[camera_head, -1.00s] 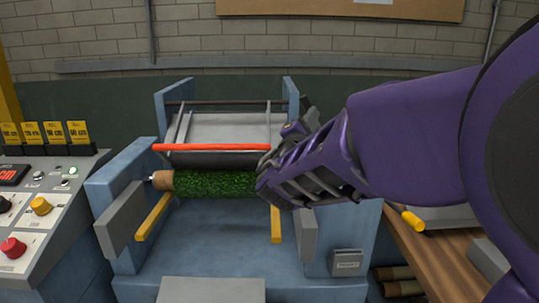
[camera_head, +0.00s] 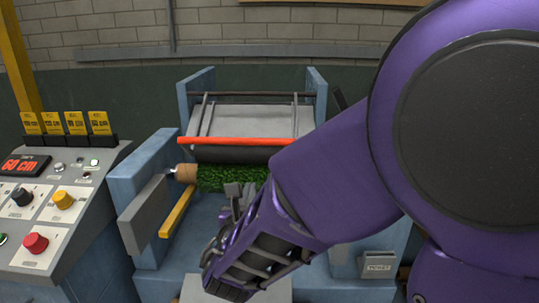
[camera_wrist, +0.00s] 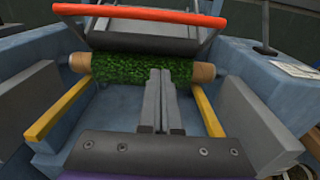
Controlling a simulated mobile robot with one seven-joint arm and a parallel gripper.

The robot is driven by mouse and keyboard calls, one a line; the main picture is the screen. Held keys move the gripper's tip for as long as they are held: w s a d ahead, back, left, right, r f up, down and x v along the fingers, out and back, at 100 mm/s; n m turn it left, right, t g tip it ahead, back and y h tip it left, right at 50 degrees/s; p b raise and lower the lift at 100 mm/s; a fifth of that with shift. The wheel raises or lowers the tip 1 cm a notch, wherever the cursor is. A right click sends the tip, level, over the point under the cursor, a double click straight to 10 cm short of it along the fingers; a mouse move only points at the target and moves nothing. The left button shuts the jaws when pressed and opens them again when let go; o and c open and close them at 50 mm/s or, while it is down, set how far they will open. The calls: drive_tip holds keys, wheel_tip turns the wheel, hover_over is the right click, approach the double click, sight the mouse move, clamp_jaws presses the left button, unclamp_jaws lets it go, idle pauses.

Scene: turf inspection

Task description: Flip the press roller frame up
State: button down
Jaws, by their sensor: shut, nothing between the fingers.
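The press roller frame has a red bar (camera_head: 236,141) across its front and a dark roller (camera_head: 235,154) just behind and below it. In the wrist view the red bar (camera_wrist: 140,14) crosses the top. A green turf roll (camera_head: 230,178) on a brown core lies under the dark roller; it also shows in the wrist view (camera_wrist: 140,68). My gripper (camera_head: 238,190) is shut and empty, in front of the turf roll and below the red bar. In the wrist view my gripper's fingers (camera_wrist: 159,80) are together, their tips overlapping the turf roll. I cannot tell if they touch it.
The blue machine's side walls (camera_head: 140,185) flank the roll, with yellow rails (camera_head: 177,212) and grey side plates (camera_head: 145,215). A control panel (camera_head: 50,205) with knobs and a "60 cm" display stands at left. My arm hides the machine's right side.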

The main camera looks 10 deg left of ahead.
drive_tip(key=shift+w, duration=0.15)
drive_tip(key=w+r, duration=0.3)
drive_tip(key=w, duration=0.8)
drive_tip(key=shift+a+r+p, duration=0.15)
drive_tip(key=shift+a+p, duration=0.15)
